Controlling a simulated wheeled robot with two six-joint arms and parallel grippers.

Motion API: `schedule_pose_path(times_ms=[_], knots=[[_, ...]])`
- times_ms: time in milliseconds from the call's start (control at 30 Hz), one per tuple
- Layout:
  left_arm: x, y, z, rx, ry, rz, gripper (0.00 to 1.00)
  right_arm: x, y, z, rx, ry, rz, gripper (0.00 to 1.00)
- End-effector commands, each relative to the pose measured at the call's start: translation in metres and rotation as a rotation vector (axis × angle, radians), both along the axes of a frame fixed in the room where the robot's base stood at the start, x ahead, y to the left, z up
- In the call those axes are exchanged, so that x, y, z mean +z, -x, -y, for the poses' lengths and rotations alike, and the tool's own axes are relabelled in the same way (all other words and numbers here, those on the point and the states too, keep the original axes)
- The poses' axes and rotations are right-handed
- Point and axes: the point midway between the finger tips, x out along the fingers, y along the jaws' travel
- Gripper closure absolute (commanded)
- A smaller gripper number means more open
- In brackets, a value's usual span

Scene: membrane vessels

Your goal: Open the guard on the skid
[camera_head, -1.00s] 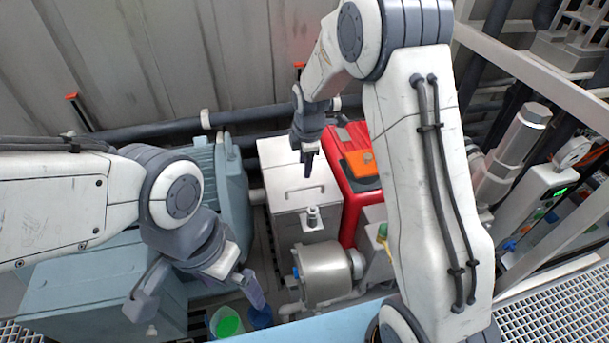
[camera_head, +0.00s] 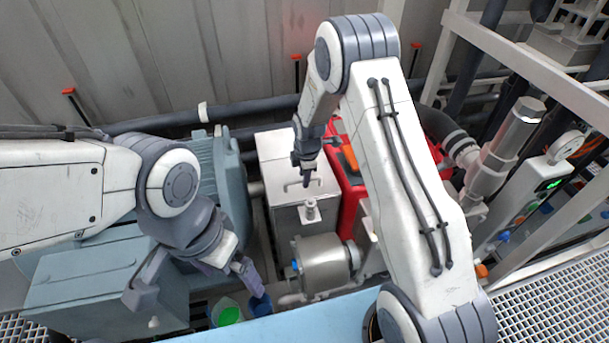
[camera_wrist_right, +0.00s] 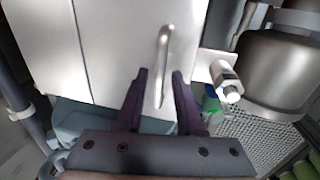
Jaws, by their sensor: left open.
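The guard (camera_head: 276,147) is a pale metal box with a flat top in the middle of the head view. It looks shut. A thin bar handle (camera_head: 290,187) lies on its top. My right gripper (camera_head: 306,181) points down over the handle. In the right wrist view the gripper (camera_wrist_right: 158,78) is open, and the handle (camera_wrist_right: 163,50) shows between its two dark fingers. I cannot tell whether they touch it. My left gripper (camera_head: 198,290) is open and empty, low at the left beside the blue-grey machine.
A silver cylinder (camera_head: 325,262) and a small metal fitting (camera_head: 309,211) stand in front of the guard. A red housing (camera_head: 352,200) stands close on its right. A blue-grey motor (camera_head: 225,180) is on its left. Green and blue cups (camera_head: 227,312) stand near my left gripper.

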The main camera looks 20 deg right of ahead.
Motion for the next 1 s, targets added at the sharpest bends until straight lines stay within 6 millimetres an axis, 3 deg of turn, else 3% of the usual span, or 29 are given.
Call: schedule_pose_path(times_ms=[33,67,100,1000], knots=[[0.0000,0.0000,0.0000,0.000,0.000,0.000,0.00,0.0001,-0.0002,-0.0003,0.000,0.000,0.000,0.87],[0.0000,0.0000,0.0000,0.000,0.000,0.000,0.00,0.0002,-0.0002,-0.0003,0.000,0.000,0.000,0.99],[0.0000,0.0000,0.0000,0.000,0.000,0.000,0.00,0.0002,-0.0002,-0.0004,0.001,0.000,0.000,1.00],[0.0001,0.0000,0.0000,0.000,0.000,0.000,0.00,0.0005,0.0001,-0.0009,0.001,0.000,-0.001,1.00]])
